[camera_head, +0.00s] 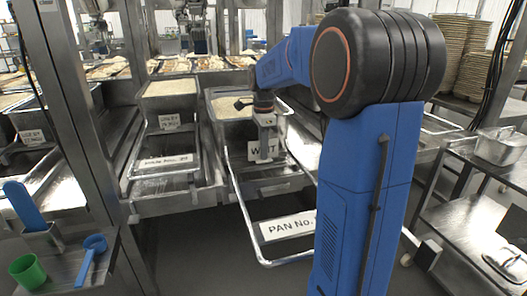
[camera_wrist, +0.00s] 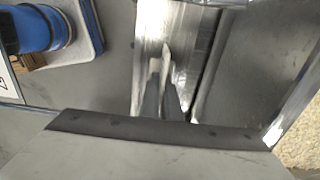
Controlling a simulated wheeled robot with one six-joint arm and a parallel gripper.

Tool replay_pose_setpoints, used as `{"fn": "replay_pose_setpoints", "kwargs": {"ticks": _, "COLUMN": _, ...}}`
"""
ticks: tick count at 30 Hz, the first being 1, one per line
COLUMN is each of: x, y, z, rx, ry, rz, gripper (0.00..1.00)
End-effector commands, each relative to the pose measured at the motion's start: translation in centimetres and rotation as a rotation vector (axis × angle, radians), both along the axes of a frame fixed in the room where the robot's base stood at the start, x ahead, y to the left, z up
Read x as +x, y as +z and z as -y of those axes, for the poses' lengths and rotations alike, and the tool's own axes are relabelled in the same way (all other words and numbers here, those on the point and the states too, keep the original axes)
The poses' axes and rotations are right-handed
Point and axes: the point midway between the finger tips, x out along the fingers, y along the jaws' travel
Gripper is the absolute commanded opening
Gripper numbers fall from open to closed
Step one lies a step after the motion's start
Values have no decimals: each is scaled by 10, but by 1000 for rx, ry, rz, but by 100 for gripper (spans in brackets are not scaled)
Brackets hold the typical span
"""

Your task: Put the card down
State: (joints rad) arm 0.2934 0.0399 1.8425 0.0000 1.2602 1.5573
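The white card (camera_head: 254,150) with dark lettering, of which a W and a T show, stands upright in the head view in front of a rice pan. My gripper (camera_head: 265,146) points down, and its finger covers the middle of the card's lettering. In the wrist view my gripper's fingers (camera_wrist: 162,85) are close together, with a thin pale sliver between them that looks like the card edge-on. The gripper looks shut on the card. Whether the card's lower edge touches anything cannot be told.
The rice pan (camera_head: 222,107) stands behind the card in a metal frame. A PAN No. sign (camera_head: 287,227) hangs on the frame's lower front rail. A second rice pan (camera_head: 171,88) is to the left. A shelf with a green cup (camera_head: 27,271) is at lower left.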

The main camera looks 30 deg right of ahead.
Motion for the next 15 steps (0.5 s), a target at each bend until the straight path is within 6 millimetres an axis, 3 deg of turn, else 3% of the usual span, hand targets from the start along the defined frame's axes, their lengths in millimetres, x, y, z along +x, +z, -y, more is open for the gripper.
{"fn": "replay_pose_setpoints", "kwargs": {"ticks": 11, "x": 0, "y": -4, "z": 0, "rx": 0, "ry": 0, "rz": 1, "gripper": 0}}
{"fn": "replay_pose_setpoints", "kwargs": {"ticks": 13, "x": 0, "y": -3, "z": 0, "rx": 0, "ry": 0, "rz": 1, "gripper": 20}}
{"fn": "replay_pose_setpoints", "kwargs": {"ticks": 15, "x": 0, "y": -3, "z": 0, "rx": 0, "ry": 0, "rz": 1, "gripper": 22}}
